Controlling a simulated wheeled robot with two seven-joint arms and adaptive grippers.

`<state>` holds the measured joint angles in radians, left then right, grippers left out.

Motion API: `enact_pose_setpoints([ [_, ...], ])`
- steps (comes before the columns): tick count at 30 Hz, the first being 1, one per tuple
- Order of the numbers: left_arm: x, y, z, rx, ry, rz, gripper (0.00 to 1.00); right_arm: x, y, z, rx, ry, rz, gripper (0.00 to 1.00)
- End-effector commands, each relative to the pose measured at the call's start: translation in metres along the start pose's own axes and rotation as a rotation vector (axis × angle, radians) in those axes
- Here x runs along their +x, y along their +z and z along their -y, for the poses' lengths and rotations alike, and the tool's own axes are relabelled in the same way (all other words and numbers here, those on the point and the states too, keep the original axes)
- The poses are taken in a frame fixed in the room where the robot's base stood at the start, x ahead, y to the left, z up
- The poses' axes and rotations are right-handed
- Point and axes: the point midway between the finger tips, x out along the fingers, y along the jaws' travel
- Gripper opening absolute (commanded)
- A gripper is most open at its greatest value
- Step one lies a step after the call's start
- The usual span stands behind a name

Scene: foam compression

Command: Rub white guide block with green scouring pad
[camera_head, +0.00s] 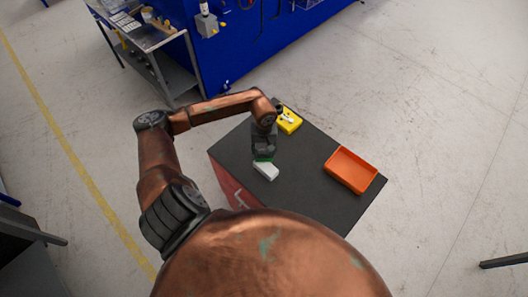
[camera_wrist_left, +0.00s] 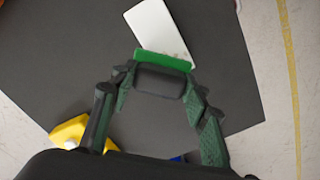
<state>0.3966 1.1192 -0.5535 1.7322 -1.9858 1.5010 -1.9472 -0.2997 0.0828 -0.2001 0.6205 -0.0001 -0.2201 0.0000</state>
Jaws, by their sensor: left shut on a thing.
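The white guide block (camera_head: 266,171) lies on the dark table top; in the left wrist view it is the long white block (camera_wrist_left: 157,28) with some small dark marks. My left gripper (camera_head: 263,150) points down at the block's far end in the head view. In the left wrist view its two fingers (camera_wrist_left: 158,84) are shut on the dark body behind the green scouring pad (camera_wrist_left: 163,60). The green edge (camera_head: 263,159) overlaps the block's end; whether it touches or hovers just above, I cannot tell. My right gripper is not in view.
A yellow tray or block (camera_head: 292,127) with a white item on it sits behind my gripper. An orange open bin (camera_head: 350,169) stands at the table's right. The dark table top (camera_head: 305,185) is clear between the white block and the bin.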

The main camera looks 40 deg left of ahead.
Motion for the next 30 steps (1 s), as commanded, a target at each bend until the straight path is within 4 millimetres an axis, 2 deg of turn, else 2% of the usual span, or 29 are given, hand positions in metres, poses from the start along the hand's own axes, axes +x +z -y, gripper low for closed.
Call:
enact_pose_setpoints([
  [22, 0.011, 0.0, 0.0, 0.0, 0.0, -0.001, 0.23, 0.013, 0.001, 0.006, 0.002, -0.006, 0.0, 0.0],
  [30, 0.011, 0.014, 0.015, 0.001, -0.001, 0.0, 0.23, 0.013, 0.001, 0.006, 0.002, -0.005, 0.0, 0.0],
])
